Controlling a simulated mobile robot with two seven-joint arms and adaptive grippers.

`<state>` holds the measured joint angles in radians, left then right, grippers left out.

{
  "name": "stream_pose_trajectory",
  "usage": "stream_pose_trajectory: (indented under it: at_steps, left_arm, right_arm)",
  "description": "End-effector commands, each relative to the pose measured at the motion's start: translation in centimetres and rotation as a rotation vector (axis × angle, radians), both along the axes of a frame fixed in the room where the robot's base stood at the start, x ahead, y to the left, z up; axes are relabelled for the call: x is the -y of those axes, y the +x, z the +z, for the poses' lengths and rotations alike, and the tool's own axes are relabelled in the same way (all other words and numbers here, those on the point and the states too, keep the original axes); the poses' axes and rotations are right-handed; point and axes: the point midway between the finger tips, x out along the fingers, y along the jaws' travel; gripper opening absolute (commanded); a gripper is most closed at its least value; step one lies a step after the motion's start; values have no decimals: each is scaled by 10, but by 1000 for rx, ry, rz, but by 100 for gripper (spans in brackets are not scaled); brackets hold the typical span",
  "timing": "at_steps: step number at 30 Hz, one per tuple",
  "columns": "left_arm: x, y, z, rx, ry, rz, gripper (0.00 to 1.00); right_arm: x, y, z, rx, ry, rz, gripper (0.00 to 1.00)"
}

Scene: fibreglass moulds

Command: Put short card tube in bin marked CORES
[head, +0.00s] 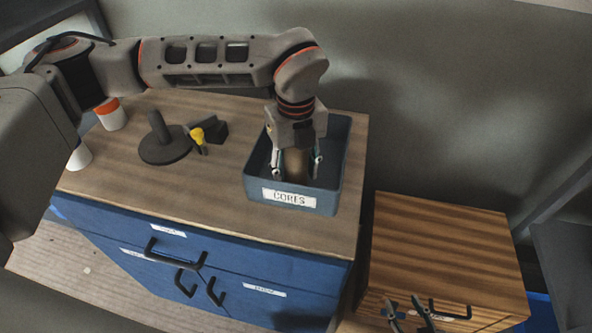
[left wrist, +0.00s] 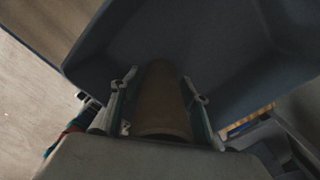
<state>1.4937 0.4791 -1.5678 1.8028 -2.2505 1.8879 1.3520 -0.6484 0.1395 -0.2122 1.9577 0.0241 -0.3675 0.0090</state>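The short card tube (head: 296,166) is brown and stands roughly upright inside the blue-grey bin marked CORES (head: 253,186). My left gripper (head: 297,168) points down into the bin, with one finger on each side of the tube. In the left wrist view, the tube (left wrist: 161,103) lies between the fingers of the left gripper (left wrist: 161,82), close against both, and the bin's wall (left wrist: 240,35) surrounds them. Whether the tube's lower end touches the bin floor is hidden. My right gripper (head: 409,312) is open and empty at the bottom of the head view, in front of a wooden cabinet.
The bin stands on the right end of a wooden-topped bench (head: 215,205) with blue drawers. Left of it are a dark round stand with a post (head: 162,143), a yellow-handled tool (head: 198,138), a dark block (head: 214,131) and an orange-and-white pot (head: 110,114). A lower striped wooden cabinet (head: 445,250) stands at right.

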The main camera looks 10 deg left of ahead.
Motion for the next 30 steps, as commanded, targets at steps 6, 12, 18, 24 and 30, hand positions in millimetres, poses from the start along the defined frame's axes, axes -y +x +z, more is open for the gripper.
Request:
stream_pose_trajectory:
  at_steps: [6, 12, 18, 24, 30]
  left_arm:
    - [0, 0, 1, 0, 0, 0, 49]
    - [0, 0, 4, 0, 0, 0, 49]
    - [0, 1, 32, 6, -1, 0, 49]
    - [0, 2, 74, 6, -1, 1, 49]
    - [0, 1, 108, 4, 0, 1, 49]
  right_arm:
    - [0, 0, 1, 1, 0, 0, 40]
    - [0, 1, 7, 5, 1, 0, 40]
    - [-1, 2, 3, 8, 2, 0, 40]
    - [0, 1, -4, 4, 1, 0, 40]
    - [0, -1, -9, -2, 1, 0, 40]
